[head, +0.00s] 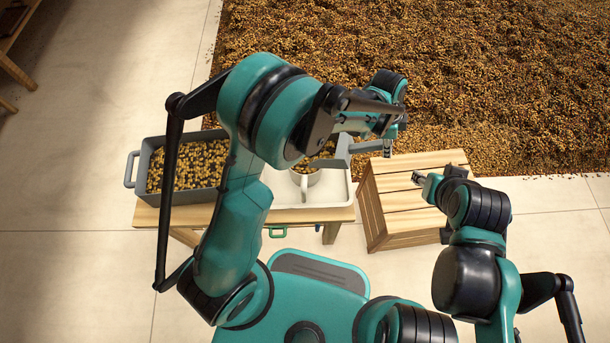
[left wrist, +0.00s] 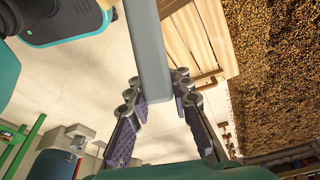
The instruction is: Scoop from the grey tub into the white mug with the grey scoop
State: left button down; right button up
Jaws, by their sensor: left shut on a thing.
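The grey tub (head: 143,178) holds brown-yellow beans and stands at the left of the wooden table. The white mug (head: 305,182) stands on a white tray (head: 338,192) to its right. My left gripper (head: 388,148) is shut on the handle of the grey scoop (head: 343,150); the handle (left wrist: 150,50) also shows between its fingers in the left wrist view. The scoop is above the mug, with beans around its head; whether they lie in the scoop or the mug is unclear. My left arm hides part of both. My right gripper (head: 437,175) is open and empty over the slatted crate.
The slatted wooden crate (head: 400,200) stands right of the table (head: 230,218). A wide bed of beans (head: 450,80) covers the floor behind. Pale floor tiles (head: 540,235) are clear at the right.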

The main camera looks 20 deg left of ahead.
pick_arm(q)
jog(key=shift+r, duration=0.1)
jog(key=shift+a+r, duration=0.2)
jog(key=shift+r, duration=0.05)
dwell(0.3)
jog(key=shift+a+r, duration=0.1)
jog(key=shift+a+r+h, duration=0.15)
jog(key=shift+r+h, duration=0.15)
jog(key=shift+h, duration=0.1)
dwell(0.5)
jog(key=shift+a+r+p, duration=0.25)
jog(key=shift+r+p, duration=0.1)
dwell(0.3)
jog(key=shift+a+r+h, duration=0.3)
jog(key=shift+r+h, duration=0.05)
jog(key=shift+h, duration=0.05)
jog(key=shift+r, duration=0.1)
